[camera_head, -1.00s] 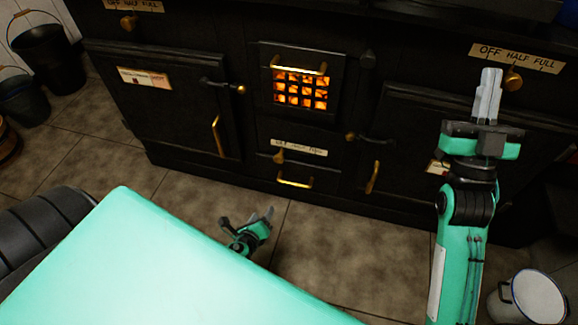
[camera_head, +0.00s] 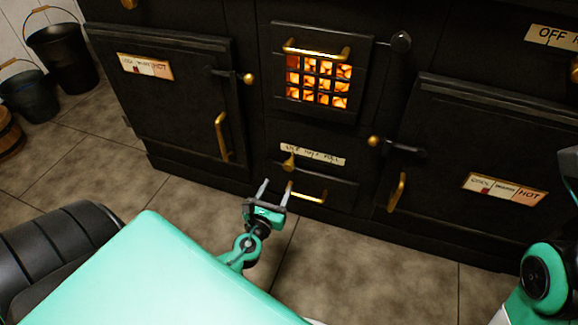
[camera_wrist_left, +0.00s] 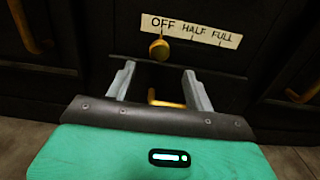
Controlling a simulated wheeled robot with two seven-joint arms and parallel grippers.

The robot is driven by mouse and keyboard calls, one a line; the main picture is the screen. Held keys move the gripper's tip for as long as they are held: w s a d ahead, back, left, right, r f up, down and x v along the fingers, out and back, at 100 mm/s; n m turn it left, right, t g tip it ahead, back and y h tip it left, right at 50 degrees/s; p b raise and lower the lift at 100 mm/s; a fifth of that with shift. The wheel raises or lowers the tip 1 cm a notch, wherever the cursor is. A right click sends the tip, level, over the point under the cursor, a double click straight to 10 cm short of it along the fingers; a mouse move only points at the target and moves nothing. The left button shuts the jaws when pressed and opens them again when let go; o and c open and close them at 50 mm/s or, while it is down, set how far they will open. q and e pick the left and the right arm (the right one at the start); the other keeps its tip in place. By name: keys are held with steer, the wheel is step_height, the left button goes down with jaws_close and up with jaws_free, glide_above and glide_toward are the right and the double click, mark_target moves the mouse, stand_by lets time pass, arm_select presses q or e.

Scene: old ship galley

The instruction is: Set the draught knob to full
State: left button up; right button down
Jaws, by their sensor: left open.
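A brass knob (camera_head: 289,161) sits low on the black stove, below the fire grate, at the left end of a plate marked OFF, HALF, FULL (camera_head: 313,154). In the left wrist view the knob (camera_wrist_left: 159,49) is under the word OFF on the plate (camera_wrist_left: 192,31). My left gripper (camera_head: 276,184) is open and empty, just short of the knob and a little below it. In the left wrist view its fingertips (camera_wrist_left: 158,70) are spread on either side of the knob's line, apart from it. My right gripper is out of view; part of my right arm shows at the lower right.
A brass drawer handle (camera_head: 308,193) is close below the knob; it also shows between the fingers (camera_wrist_left: 163,100). The glowing grate (camera_head: 318,80) is above. Oven doors with brass handles flank it. Another brass knob (camera_head: 575,72) is at the far right. Tiled floor (camera_head: 345,265) in front is clear.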

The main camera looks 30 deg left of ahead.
mark_target(287, 168)
arm_select(q)
steer(key=x, duration=1)
steer(key=shift+w, duration=0.3)
